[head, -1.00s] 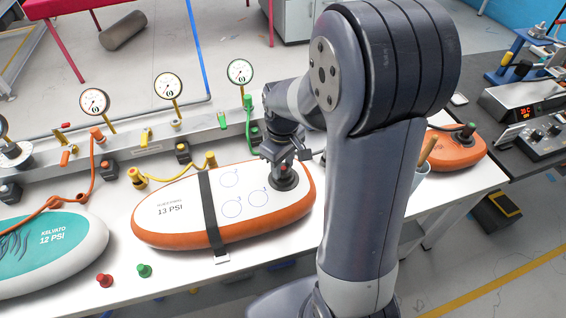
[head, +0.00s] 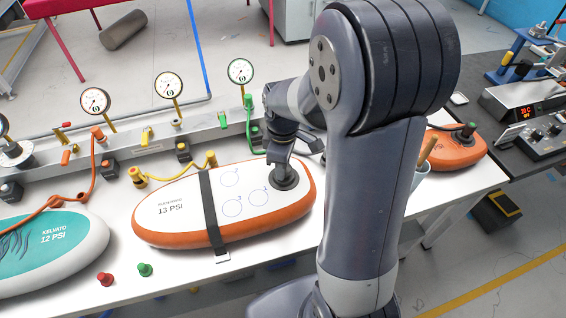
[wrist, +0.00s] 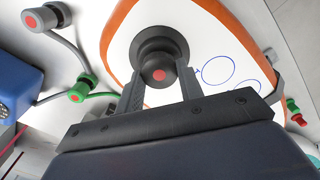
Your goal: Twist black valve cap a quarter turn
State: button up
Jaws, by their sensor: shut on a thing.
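The black valve cap (wrist: 158,62), with a red dot on its top, sits in a dark round valve base on the white and orange board (head: 160,225) marked 13 PSI. My gripper (wrist: 161,84) is shut on the cap, with one finger on each side of it in the wrist view. In the head view my gripper (head: 281,166) comes down from above onto the valve at the board's right end. The cap itself is mostly hidden there by the gripper.
A black strap (head: 209,205) crosses the board. A teal board (head: 60,240) lies to the left, an orange board (head: 462,148) to the right. Red (head: 106,279) and green (head: 145,270) caps stand in front. Gauges and coloured hoses line the rail behind.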

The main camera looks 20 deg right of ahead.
jog(key=shift+r, duration=0.15)
jog(key=shift+r+p, duration=1.45)
jog(key=shift+r, duration=0.2)
jog(key=shift+r, duration=0.1)
jog(key=shift+r+p, duration=1.65)
jog(key=shift+r, duration=0.3)
jog(key=shift+f, duration=0.2)
